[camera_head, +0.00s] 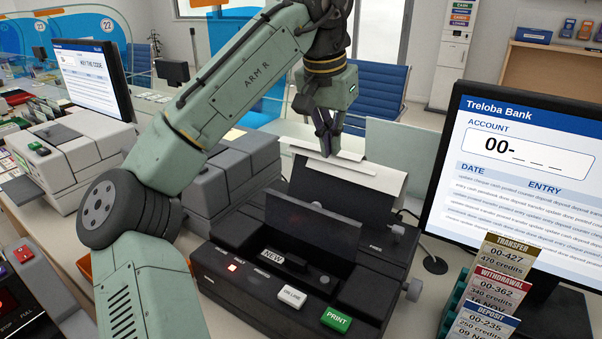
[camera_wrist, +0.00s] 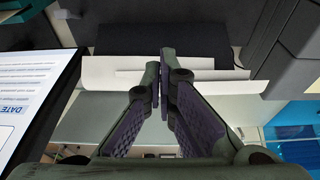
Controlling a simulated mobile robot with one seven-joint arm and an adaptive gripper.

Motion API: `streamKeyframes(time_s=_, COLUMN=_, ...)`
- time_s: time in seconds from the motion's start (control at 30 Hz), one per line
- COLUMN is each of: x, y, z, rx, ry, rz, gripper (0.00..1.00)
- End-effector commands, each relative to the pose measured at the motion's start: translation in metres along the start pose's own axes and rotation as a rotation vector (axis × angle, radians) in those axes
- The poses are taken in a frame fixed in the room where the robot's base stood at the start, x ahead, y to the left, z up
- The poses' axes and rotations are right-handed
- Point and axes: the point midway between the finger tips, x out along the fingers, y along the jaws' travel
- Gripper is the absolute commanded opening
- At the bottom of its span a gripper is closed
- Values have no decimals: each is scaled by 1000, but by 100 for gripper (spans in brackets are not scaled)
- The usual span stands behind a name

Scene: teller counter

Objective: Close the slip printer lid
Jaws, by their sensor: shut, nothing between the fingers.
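The slip printer (camera_head: 275,262) is a black machine on the counter with a red light, a white key and a green PRINT key. Two dark panels stand tilted up from it: a front one (camera_head: 312,225) and a larger rear one (camera_head: 348,193). I cannot tell for certain which is the lid. White paper (camera_head: 376,178) stands behind the rear panel. My gripper (camera_head: 327,150) is shut and empty, fingers pointing down by the rear panel's top edge. In the wrist view, the fingertips (camera_wrist: 162,66) overlap the white paper (camera_wrist: 110,75), near a dark panel (camera_wrist: 170,37); contact is unclear.
A monitor (camera_head: 530,170) and a rack of slips (camera_head: 488,290) stand to the right. A grey machine (camera_head: 235,175) is close on the left, behind my arm. A beige machine (camera_head: 70,155) stands further left. Blue chairs (camera_head: 375,92) are behind the counter.

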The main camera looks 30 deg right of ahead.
Motion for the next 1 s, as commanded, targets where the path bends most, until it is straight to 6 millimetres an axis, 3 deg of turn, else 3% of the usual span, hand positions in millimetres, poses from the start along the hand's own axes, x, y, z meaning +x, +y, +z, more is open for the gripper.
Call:
streamKeyframes(time_s=0.17, x=15, y=2, z=3, rx=3, ry=-22, rz=1, gripper=0)
streamKeyframes(time_s=0.6, x=102, y=1, z=4, rx=1, ry=-17, rz=1, gripper=0)
streamKeyframes(time_s=0.8, x=88, y=0, z=32, rx=1, ry=-12, rz=-2, gripper=0)
streamKeyframes(time_s=1.0, x=86, y=1, z=41, rx=2, ry=-13, rz=0, gripper=0)
